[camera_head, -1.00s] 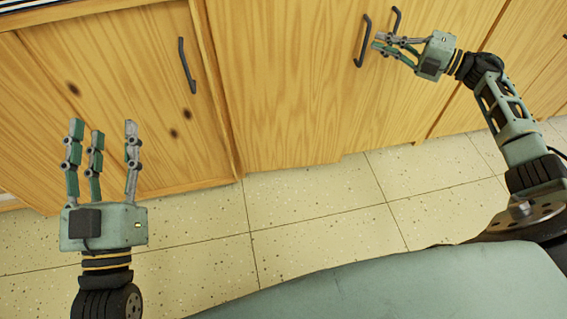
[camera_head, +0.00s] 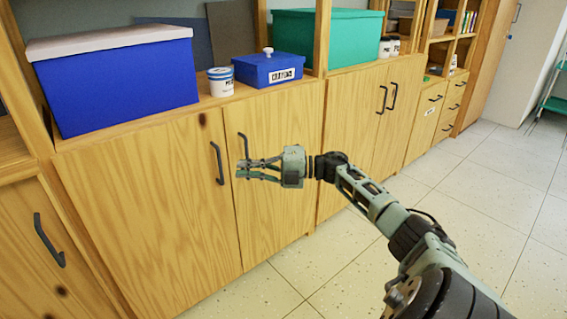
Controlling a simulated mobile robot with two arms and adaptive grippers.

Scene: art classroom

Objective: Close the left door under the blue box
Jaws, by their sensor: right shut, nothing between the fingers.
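A large blue box (camera_head: 118,85) with a pale lid stands on the cabinet top at the left of the head view. The left door (camera_head: 140,215) below it is wood with a dark handle (camera_head: 217,163) near its right edge. It looks flush with the cabinet front, with no clear gap. The right door (camera_head: 285,125) beside it also looks shut, its handle (camera_head: 243,147) near the seam. My right gripper (camera_head: 242,170) is shut and empty in front of the right door, fingertips pointing left near the seam. Whether they touch the wood is unclear. My left gripper is out of view.
A small blue lidded box (camera_head: 262,72) and a white jar (camera_head: 221,84) stand right of the large box. A green box (camera_head: 325,40) stands farther right. Another cabinet door (camera_head: 35,275) is at the lower left. The tiled floor (camera_head: 480,200) is clear at right.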

